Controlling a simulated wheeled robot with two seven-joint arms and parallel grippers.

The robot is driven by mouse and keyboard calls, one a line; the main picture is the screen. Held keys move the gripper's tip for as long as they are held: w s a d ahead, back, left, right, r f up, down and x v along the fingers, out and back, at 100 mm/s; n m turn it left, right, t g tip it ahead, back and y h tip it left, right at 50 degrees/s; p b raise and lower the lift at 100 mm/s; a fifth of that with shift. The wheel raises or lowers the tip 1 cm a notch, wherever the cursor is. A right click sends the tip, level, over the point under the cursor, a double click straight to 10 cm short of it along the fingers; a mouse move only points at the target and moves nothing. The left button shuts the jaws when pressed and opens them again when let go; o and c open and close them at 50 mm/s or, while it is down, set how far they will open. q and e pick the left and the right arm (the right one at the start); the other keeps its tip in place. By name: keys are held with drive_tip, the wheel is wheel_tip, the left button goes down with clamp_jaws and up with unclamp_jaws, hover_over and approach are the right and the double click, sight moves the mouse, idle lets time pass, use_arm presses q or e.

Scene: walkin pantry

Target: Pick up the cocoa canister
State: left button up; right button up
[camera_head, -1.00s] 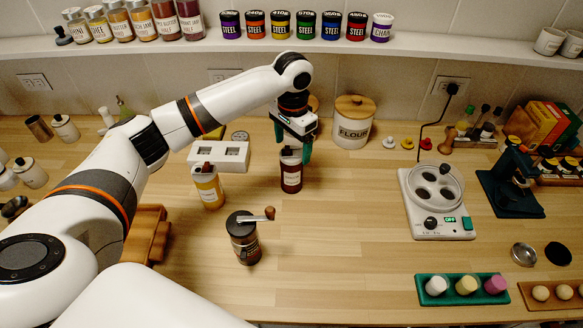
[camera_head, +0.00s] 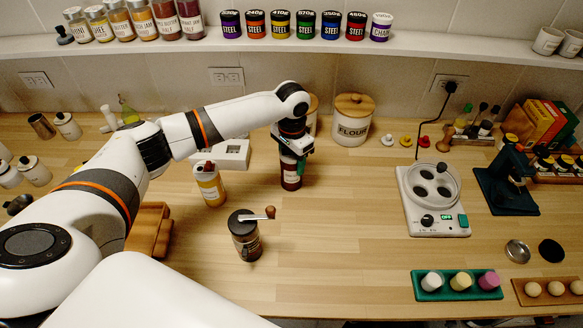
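A dark red-brown canister (camera_head: 291,180) with a pale label stands upright on the wooden counter; its lettering is too small to read, so I cannot confirm that it is the cocoa. My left gripper (camera_head: 291,152) is at its top from above and behind, with a green finger across the upper part. The hand hides the canister's lid, and I cannot tell whether the fingers grip it. A similar amber canister (camera_head: 211,188) with a white lid stands to its left. My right gripper is not in view.
A black coffee grinder (camera_head: 245,238) with a crank stands in front. The flour canister (camera_head: 351,122) stands behind right, another canister (camera_head: 312,105) partly hidden beside it. A white scale-like appliance (camera_head: 433,200) is at the right. The counter's middle is clear.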

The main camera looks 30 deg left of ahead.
use_arm(q)
drive_tip(key=c, duration=0.5)
drive_tip(key=shift+r, duration=0.15)
